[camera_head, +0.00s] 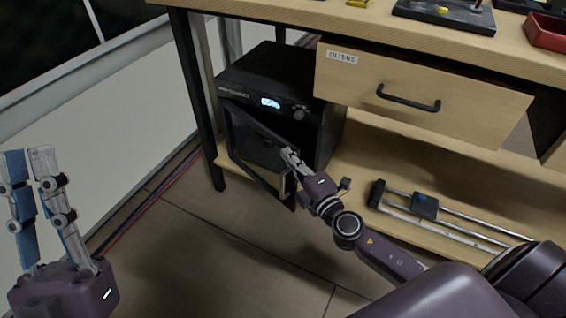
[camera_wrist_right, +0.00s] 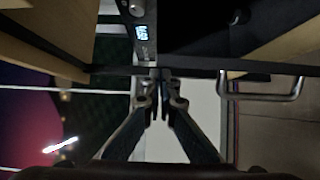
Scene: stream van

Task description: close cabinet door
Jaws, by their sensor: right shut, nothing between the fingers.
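The black cabinet (camera_head: 262,72) with a lit display stands on the low shelf under the workbench; its display also shows in the right wrist view (camera_wrist_right: 141,32). Its dark-framed door (camera_head: 250,172) stands open, swung out toward the front. A metal handle (camera_wrist_right: 290,90) shows by the door's edge in the right wrist view. My right gripper (camera_head: 288,155) is shut and empty, its fingertips at the door's free edge; in the right wrist view the tips (camera_wrist_right: 162,76) meet the dark door edge, though contact is unclear. My left gripper (camera_head: 29,155) is open and empty at far left.
A wooden drawer (camera_head: 420,95) with a black handle juts out above and right of the cabinet. A rail device (camera_head: 425,205) lies on the low shelf at right. A dark table leg (camera_head: 195,95) stands left of the cabinet. Floor in front is clear.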

